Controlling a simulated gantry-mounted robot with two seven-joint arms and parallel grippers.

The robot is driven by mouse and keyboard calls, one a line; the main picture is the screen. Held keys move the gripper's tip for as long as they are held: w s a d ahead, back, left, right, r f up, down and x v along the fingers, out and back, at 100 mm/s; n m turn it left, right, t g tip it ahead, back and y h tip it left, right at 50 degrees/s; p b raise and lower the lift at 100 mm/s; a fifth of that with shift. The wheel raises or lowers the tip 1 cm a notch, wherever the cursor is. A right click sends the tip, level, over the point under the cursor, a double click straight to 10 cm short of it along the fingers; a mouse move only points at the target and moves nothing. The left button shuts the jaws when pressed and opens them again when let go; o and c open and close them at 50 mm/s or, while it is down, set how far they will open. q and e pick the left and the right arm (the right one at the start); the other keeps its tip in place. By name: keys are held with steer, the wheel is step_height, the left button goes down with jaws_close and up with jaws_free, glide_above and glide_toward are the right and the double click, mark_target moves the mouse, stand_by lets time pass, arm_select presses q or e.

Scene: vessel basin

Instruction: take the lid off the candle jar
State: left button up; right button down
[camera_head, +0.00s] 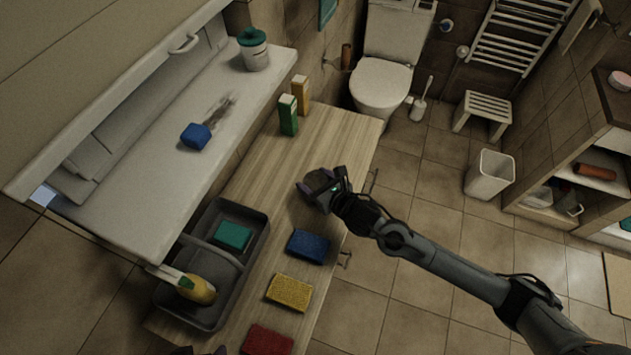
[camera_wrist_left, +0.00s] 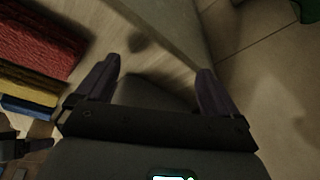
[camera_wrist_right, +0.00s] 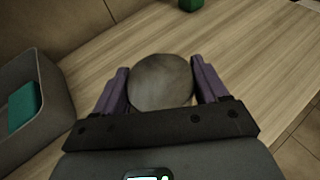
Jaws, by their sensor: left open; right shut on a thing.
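My right gripper (camera_head: 319,189) is over the wooden bench, its fingers on both sides of a round grey lid-like disc. In the right wrist view the disc (camera_wrist_right: 161,82) sits between the two purple fingers of the right gripper (camera_wrist_right: 160,72), which is shut on it. Whether a candle jar stands under the disc is hidden from above, and I cannot tell if the disc is apart from it. My left gripper (camera_wrist_left: 157,73) is open and empty above the near end of the bench; only its fingertips show at the bottom of the head view.
The wooden bench (camera_head: 345,130) holds a grey caddy (camera_head: 262,245), blue (camera_head: 308,246), yellow (camera_head: 290,292) and red (camera_head: 267,340) sponges or cloths, and green (camera_head: 288,116) and yellow (camera_head: 300,93) cartons. A teal-lidded canister (camera_head: 256,59) stands on the white basin ledge.

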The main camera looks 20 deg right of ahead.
steer(key=shift+f, duration=0.3)
steer(key=shift+f, duration=0.1)
jaws_free()
